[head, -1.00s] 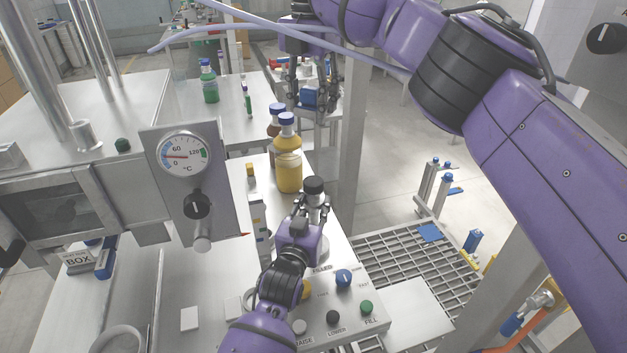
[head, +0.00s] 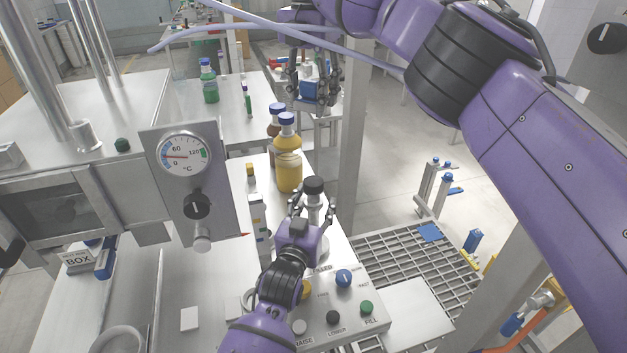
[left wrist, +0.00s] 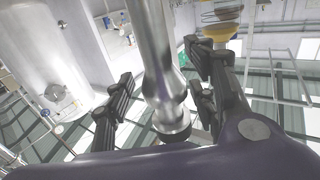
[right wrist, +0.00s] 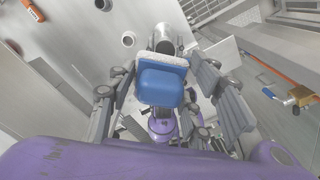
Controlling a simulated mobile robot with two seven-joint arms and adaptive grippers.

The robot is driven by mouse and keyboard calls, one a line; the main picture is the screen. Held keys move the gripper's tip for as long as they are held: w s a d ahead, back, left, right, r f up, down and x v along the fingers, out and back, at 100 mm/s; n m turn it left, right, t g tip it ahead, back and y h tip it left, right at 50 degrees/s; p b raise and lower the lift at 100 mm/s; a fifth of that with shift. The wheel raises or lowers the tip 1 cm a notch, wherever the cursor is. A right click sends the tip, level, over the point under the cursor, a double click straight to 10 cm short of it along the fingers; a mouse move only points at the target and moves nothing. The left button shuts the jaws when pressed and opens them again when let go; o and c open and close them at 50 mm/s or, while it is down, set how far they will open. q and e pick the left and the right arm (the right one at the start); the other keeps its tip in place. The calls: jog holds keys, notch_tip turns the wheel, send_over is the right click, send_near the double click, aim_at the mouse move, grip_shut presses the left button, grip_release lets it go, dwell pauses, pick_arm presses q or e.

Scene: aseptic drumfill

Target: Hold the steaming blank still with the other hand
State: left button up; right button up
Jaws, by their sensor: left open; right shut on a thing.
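In the left wrist view the shiny metal cylinder (left wrist: 156,55) passes between the spread fingers; contact is not visible. My right gripper (head: 312,92) is shut on a blue block (head: 310,89), held in the air beyond the bottles. In the right wrist view the blue block (right wrist: 162,86) has a pale edge and sits between the fingers.
A yellow bottle (head: 289,172) and a brown bottle (head: 274,128), both blue-capped, stand close behind the cylinder. A control panel with knobs (head: 344,278) is in front. A gauge panel (head: 184,162) is at left. Floor grating (head: 400,252) lies at right.

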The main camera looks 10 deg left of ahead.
pick_arm(q)
jog(key=s+a, duration=0.2)
jog(key=s, duration=0.9)
jog(key=shift+s, duration=0.35)
jog(key=shift+s+a+f, duration=0.1)
